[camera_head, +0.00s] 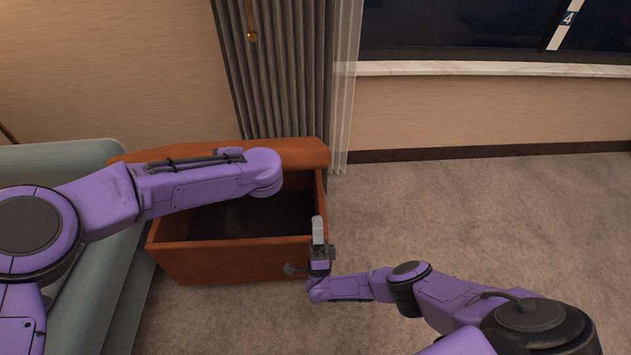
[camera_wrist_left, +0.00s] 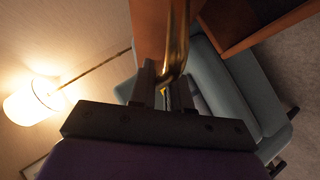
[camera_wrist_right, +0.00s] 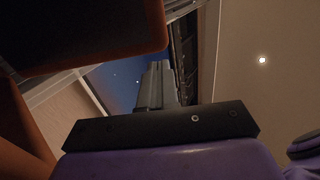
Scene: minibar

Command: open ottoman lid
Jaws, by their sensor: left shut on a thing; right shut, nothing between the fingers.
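The ottoman (camera_head: 225,263) is an orange-brown box beside the sofa. Its lid (camera_head: 300,152) stands raised along the back, and the dark inside shows. My left arm crosses over the box and hides part of lid and opening; the left gripper is hidden in the head view. In the left wrist view my left gripper (camera_wrist_left: 166,90) is shut on a curved brass handle (camera_wrist_left: 180,45) in front of an orange-brown panel. My right gripper (camera_head: 318,228) is shut and empty at the box's front right corner; whether it touches is unclear. It also shows in the right wrist view (camera_wrist_right: 155,75).
A grey-green sofa (camera_head: 60,158) stands close on the left. A grey curtain (camera_head: 285,70) hangs behind the ottoman. A lit lamp (camera_wrist_left: 33,100) shows in the left wrist view. The carpet (camera_head: 470,210) to the right is free.

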